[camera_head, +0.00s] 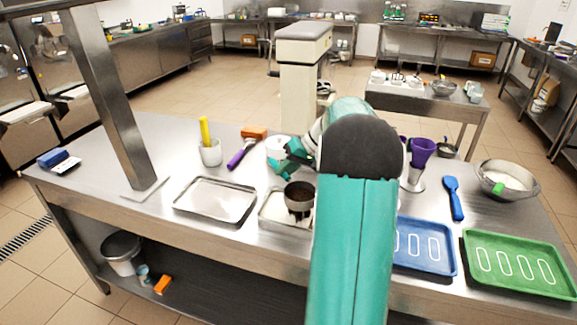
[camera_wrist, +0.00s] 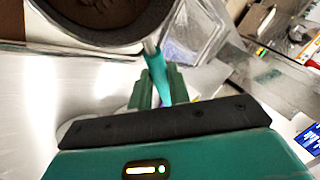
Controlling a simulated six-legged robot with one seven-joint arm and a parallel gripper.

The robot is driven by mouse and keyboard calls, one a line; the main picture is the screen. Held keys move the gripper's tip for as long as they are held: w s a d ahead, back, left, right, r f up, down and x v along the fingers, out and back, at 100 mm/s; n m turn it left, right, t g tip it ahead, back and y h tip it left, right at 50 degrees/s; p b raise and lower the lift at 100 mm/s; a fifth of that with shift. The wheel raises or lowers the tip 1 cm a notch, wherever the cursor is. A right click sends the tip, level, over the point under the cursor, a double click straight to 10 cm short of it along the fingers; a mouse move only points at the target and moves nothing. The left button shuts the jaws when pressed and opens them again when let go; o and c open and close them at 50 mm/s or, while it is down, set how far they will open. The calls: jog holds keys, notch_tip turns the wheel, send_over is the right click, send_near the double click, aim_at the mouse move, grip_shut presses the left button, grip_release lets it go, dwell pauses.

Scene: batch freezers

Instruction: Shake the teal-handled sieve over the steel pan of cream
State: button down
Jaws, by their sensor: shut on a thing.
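My gripper (camera_head: 292,162) is shut on the teal handle of the sieve (camera_head: 299,194). In the wrist view the handle (camera_wrist: 157,68) runs up between the green fingers (camera_wrist: 157,88) to the sieve's steel rim. Brown powder (camera_wrist: 100,10) lies in the sieve's bowl. In the head view the sieve is above the steel pan (camera_head: 264,217), with dark brown below it; I cannot tell whether this is falling powder or powder on the cream. My arm hides the pan's right side.
An empty steel tray (camera_head: 214,200) lies left of the pan. Behind stand a pot with a yellow handle (camera_head: 209,151) and a purple-handled tool (camera_head: 241,154). Right of my arm are a blue tray (camera_head: 424,246), a green tray (camera_head: 519,264), a blue spatula (camera_head: 453,197) and a steel bowl (camera_head: 508,170).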

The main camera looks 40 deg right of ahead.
dwell(3.0)
jog(key=w+a, duration=0.3)
jog(key=w, duration=0.3)
jog(key=shift+w+a, duration=0.2)
jog(key=shift+w, duration=0.15)
dwell(3.7)
